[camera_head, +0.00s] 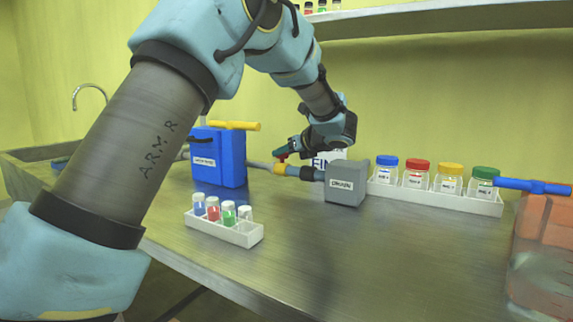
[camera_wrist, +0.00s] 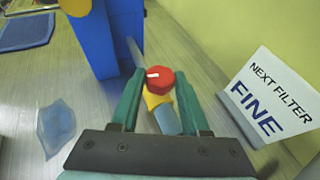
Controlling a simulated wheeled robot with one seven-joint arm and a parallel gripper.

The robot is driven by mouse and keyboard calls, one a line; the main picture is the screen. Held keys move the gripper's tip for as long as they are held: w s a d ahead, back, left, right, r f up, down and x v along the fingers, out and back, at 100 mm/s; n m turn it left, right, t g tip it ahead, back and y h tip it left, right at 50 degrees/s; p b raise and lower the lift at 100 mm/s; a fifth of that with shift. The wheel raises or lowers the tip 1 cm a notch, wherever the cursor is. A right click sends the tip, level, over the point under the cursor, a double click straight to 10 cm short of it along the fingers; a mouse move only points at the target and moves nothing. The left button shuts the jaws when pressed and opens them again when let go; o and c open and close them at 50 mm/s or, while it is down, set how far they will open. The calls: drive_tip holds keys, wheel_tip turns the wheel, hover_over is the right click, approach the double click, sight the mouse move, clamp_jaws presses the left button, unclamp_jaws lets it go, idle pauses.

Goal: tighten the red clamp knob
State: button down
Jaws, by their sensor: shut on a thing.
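The red clamp knob (camera_wrist: 160,82) sits between the two green fingertips of my gripper (camera_wrist: 160,90) in the wrist view. My gripper is shut on it. A white mark on the knob's top points left in that view. A yellow clamp body (camera_wrist: 153,100) shows below the knob, with a blue-grey pipe piece beside it. In the head view my gripper (camera_head: 289,149) reaches down over the pipe line from above. A little of the red knob (camera_head: 282,156) shows there, above the yellow clamp (camera_head: 280,169). The fingers partly hide the knob.
A blue box (camera_head: 218,157) with a yellow handle stands left of the clamp. A grey DRAIN box (camera_head: 346,183) stands right. A white FINE sign (camera_wrist: 268,92) is close beside the gripper. A vial rack (camera_head: 225,231) and a jar tray (camera_head: 440,198) stand on the bench.

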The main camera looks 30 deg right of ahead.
drive_tip(key=m+h+b, duration=0.1)
drive_tip(key=b, duration=0.1)
drive_tip(key=m+h+b, duration=0.1)
drive_tip(key=h+b, duration=0.1)
drive_tip(key=b, duration=0.1)
drive_tip(key=a+m+h+b, duration=0.1)
drive_tip(key=m+b, duration=0.1)
drive_tip(key=shift+w+f+h, duration=0.1)
drive_tip(key=shift+f+h, duration=0.25)
drive_tip(key=shift+h, duration=0.05)
drive_tip(key=m+h+b, duration=0.1)
drive_tip(key=m+g+h, duration=0.1)
drive_tip(key=m+h+b, duration=0.1)
drive_tip(key=shift+w+a+r+b, duration=0.1)
drive_tip(key=shift+a+r+b, duration=0.05)
drive_tip(key=shift+a+b, duration=0.15)
drive_tip(key=shift+r+m+g+h+b, duration=0.15)
drive_tip(key=shift+m+g+h+b, duration=0.3)
drive_tip(key=shift+m+g+h, duration=0.5)
drive_tip(key=shift+w+m+h, duration=0.15)
drive_tip(key=shift+m+h, duration=0.3)
drive_tip(key=shift+h, duration=0.1)
drive_tip(key=shift+g, duration=0.35)
